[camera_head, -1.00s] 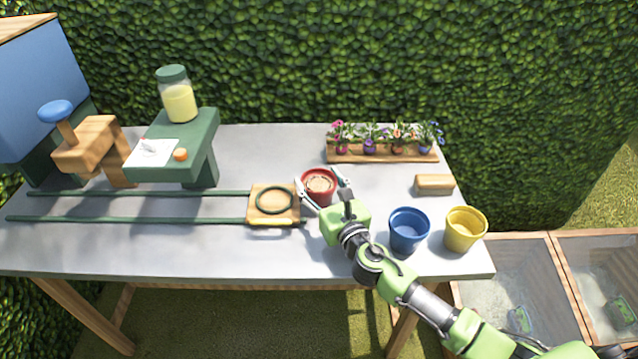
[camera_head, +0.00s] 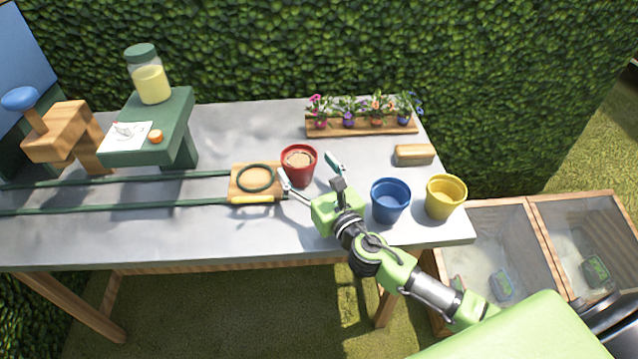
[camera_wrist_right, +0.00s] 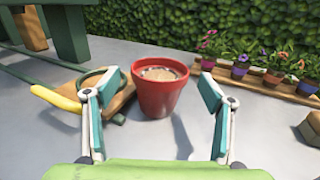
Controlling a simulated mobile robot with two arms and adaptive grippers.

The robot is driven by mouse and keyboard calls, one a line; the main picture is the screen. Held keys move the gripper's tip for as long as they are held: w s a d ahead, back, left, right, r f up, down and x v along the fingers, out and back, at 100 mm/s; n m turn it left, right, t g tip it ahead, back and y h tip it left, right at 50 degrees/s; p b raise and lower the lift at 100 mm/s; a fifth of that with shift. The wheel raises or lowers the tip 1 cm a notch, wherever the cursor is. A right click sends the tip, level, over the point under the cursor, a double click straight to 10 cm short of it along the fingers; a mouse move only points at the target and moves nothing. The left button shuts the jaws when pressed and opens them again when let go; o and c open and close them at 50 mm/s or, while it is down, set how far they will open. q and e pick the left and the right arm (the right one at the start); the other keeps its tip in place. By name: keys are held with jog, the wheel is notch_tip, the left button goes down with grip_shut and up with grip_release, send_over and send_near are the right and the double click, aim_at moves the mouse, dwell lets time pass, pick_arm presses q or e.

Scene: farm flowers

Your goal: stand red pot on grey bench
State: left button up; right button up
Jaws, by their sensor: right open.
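The red pot (camera_head: 299,168) stands upright on the grey bench (camera_head: 240,232), filled with pale brown soil. My right gripper (camera_head: 309,165) is open, its fingers apart on the near side of the pot. In the right wrist view the red pot (camera_wrist_right: 158,92) stands just beyond the open fingertips of my right gripper (camera_wrist_right: 149,95), between their lines and not gripped. My left gripper is not in view.
A wooden sled (camera_head: 243,190) with a green ring and yellow handle sits left of the pot. A blue pot (camera_head: 390,203) and yellow pot (camera_head: 445,197) stand right of my arm. A flower rack (camera_head: 362,127), wooden block (camera_head: 413,155) and green stand (camera_head: 165,125) stand further back.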

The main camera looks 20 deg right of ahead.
jog(key=s, duration=0.7)
jog(key=shift+s+d+b, duration=0.15)
jog(key=shift+d+b, duration=0.2)
jog(key=shift+d, duration=0.05)
jog(key=shift+r, duration=0.1)
